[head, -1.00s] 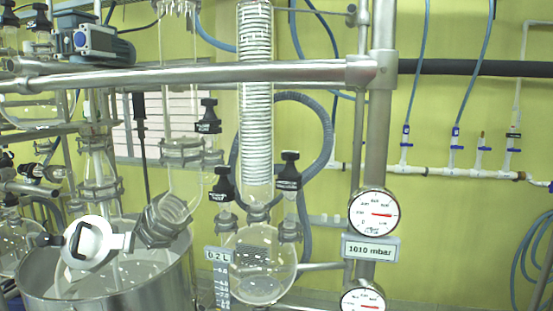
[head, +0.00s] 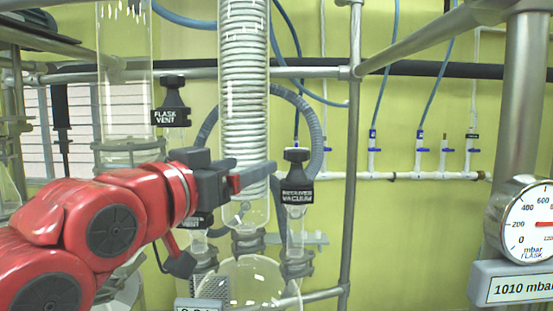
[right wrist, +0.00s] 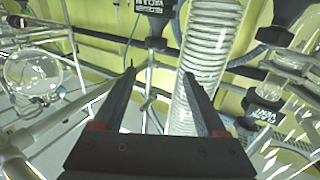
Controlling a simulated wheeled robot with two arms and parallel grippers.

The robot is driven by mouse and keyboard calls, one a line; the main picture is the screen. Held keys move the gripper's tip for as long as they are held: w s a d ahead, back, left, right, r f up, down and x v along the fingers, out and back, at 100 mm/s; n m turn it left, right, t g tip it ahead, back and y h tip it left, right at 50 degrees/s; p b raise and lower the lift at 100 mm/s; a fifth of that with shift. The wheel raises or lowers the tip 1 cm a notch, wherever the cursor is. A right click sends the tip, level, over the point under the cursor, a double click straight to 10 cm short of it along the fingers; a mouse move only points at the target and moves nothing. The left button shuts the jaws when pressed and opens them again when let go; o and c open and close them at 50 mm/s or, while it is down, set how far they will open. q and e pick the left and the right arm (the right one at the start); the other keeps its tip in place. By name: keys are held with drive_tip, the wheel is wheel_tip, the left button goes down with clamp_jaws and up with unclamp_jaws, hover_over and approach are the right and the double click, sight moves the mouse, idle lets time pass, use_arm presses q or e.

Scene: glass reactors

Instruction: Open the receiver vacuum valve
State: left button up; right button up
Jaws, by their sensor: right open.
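The receiver vacuum valve (head: 297,178) has a black knob with a "RECEIVER VACUUM" label, upright on a glass neck above the round receiver flask (head: 250,283). In the right wrist view its black label (right wrist: 156,6) shows at the top edge, beyond the fingertips. My right gripper (head: 258,174), on a red arm, is open and empty. Its fingers point right toward the valve and stop just left of it, apart from it. In the right wrist view the two fingers (right wrist: 158,73) are spread, with the coil partly behind one. My left gripper is out of view.
The glass coil condenser (head: 245,90) stands close behind my gripper. The flask vent valve (head: 172,104) is up and left, and another vent valve is partly hidden by my arm. A metal post (head: 352,150) stands right of the valve. A gauge (head: 533,222) is at far right.

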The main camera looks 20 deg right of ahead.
sight(291, 154)
drive_tip(key=p+x, duration=0.2)
drive_tip(key=x, duration=0.3)
drive_tip(key=p+x, duration=0.2)
drive_tip(key=x, duration=0.4)
drive_tip(key=p+x, duration=0.3)
drive_tip(key=x, duration=0.2)
drive_tip(key=shift+s+d+f, duration=0.1)
drive_tip(key=shift+s+d, duration=0.1)
drive_tip(key=shift+d, duration=0.25)
drive_tip(key=shift+w+d+f, duration=0.15)
drive_tip(key=shift+w+d, duration=0.15)
drive_tip(key=shift+w, duration=0.1)
